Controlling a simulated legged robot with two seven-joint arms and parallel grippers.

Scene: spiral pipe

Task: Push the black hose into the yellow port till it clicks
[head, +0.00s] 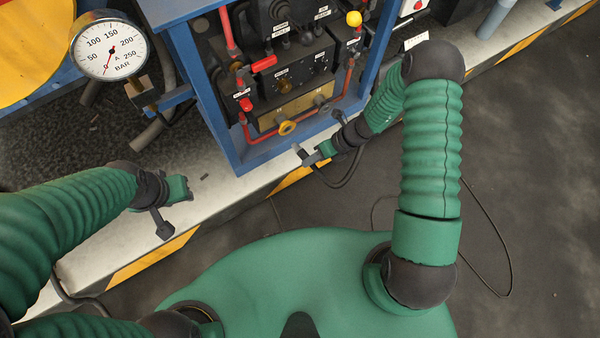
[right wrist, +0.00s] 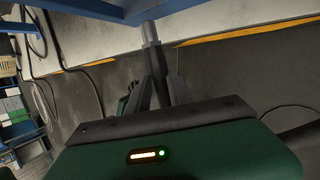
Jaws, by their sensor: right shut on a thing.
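The yellow port (head: 287,128) is a small yellow ring low on the front of the equipment panel in the head view. My right gripper (head: 311,157) is just below and right of it, shut on the black hose (head: 340,184). The hose hangs in a loop beneath the gripper. In the right wrist view, the hose's grey end (right wrist: 150,33) sticks out beyond my right fingers (right wrist: 154,82). The hose end looks apart from the port in the head view. My left gripper (head: 186,188) is over the pale ledge at left, and its jaw opening is unclear.
A blue frame (head: 202,85) surrounds the panel, with red pipes (head: 250,131) near the port. A pressure gauge (head: 110,48) stands at upper left. The pale ledge (head: 232,190) has a yellow-black edge. Dark floor (head: 530,170) is open at right.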

